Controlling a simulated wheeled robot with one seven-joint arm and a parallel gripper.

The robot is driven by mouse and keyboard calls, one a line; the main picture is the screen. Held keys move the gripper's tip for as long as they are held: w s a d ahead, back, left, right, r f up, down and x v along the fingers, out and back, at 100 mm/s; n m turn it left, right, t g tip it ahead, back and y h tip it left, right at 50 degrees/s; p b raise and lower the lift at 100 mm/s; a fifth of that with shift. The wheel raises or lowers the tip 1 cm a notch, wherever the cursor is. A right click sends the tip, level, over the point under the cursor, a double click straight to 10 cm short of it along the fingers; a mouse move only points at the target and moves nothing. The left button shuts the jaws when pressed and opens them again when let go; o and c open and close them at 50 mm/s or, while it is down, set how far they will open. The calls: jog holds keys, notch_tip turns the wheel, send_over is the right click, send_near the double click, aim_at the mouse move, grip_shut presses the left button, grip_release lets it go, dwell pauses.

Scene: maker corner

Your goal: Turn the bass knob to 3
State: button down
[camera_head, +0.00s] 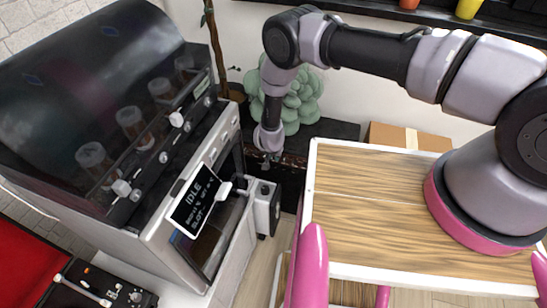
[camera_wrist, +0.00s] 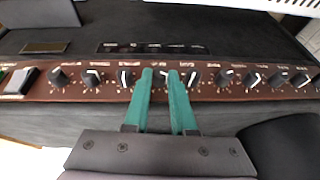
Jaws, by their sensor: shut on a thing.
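The brown control panel (camera_wrist: 75,95) of a black amplifier (camera_wrist: 240,40) runs across the wrist view with a row of dark knobs with white pointers. My gripper (camera_wrist: 160,72) has its two green fingers closed around one knob (camera_wrist: 159,78) near the middle of the row. The fingers hide much of this knob, so its pointer cannot be read. The labels are too small to tell which knob is the bass knob. In the head view, my gripper (camera_head: 269,158) reaches down at the amplifier, whose brown panel (camera_head: 295,161) shows only in part.
Other knobs stand close on both sides, such as the left one (camera_wrist: 125,78) and the right one (camera_wrist: 191,78). A machine with an "IDLE" screen (camera_head: 195,201) stands at left. A plant (camera_head: 302,100) is behind my arm. A wooden-topped surface (camera_head: 375,215) lies at right, and a cardboard box (camera_head: 390,136) behind it.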

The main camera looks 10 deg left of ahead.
jog(key=c, duration=1)
grip_release()
jog(key=shift+d+f, duration=0.1)
jog(key=shift+d, duration=0.2)
jog(key=shift+a, duration=0.2)
jog(key=v, duration=1.1)
jog(key=shift+o, duration=1.3)
jog(key=shift+n+h, duration=0.4)
jog(key=shift+n, duration=0.1)
jog(key=x, duration=0.7)
jog(key=a+x, duration=0.1)
jog(key=x, duration=0.2)
jog(key=shift+w+a+f, duration=0.1)
jog(key=shift+w+f, duration=0.05)
jog(key=shift+f, duration=0.2)
